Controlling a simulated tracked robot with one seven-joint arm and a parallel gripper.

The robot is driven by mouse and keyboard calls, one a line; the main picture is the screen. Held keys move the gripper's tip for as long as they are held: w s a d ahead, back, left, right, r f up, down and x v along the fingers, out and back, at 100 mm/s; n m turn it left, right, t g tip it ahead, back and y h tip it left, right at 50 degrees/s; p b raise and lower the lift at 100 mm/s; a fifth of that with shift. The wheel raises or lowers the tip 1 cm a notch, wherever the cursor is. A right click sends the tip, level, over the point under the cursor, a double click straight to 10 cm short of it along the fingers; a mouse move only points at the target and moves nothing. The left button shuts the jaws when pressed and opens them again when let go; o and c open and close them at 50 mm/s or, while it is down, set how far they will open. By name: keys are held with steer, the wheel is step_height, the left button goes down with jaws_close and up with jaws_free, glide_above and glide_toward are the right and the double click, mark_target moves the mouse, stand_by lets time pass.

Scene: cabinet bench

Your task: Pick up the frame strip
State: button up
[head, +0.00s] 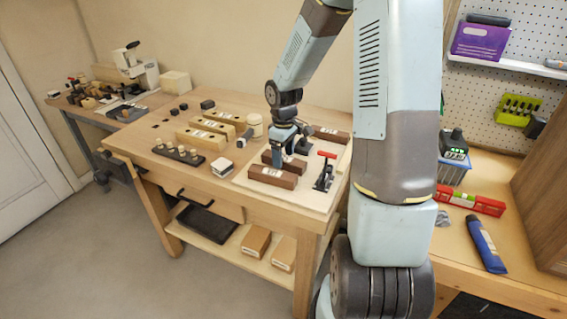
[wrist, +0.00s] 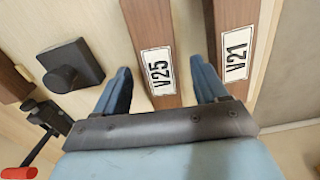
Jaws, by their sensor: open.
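Dark brown wooden frame strips lie on a pale board on the bench. In the wrist view one strip labelled V25 (wrist: 147,28) runs between my fingers, and one labelled V21 (wrist: 237,22) lies to the right. In the head view the front strip (head: 272,177) is clear of my gripper, and another strip (head: 294,163) is partly hidden under it. A further strip (head: 331,134) lies at the back. My gripper (wrist: 161,65) is open, its fingers on either side of V25; it also shows in the head view (head: 284,156). I cannot tell whether they touch it.
A black clamp with a red handle (head: 324,176) stands right of the strips. A black knobbed block (wrist: 70,68) is left of my fingers. Light wooden blocks (head: 202,138), a peg rack (head: 178,152) and a jar (head: 254,124) stand left on the bench.

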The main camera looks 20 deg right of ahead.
steer(key=shift+f, duration=0.95)
steer(key=c, duration=1.1)
steer(key=shift+r, duration=0.15)
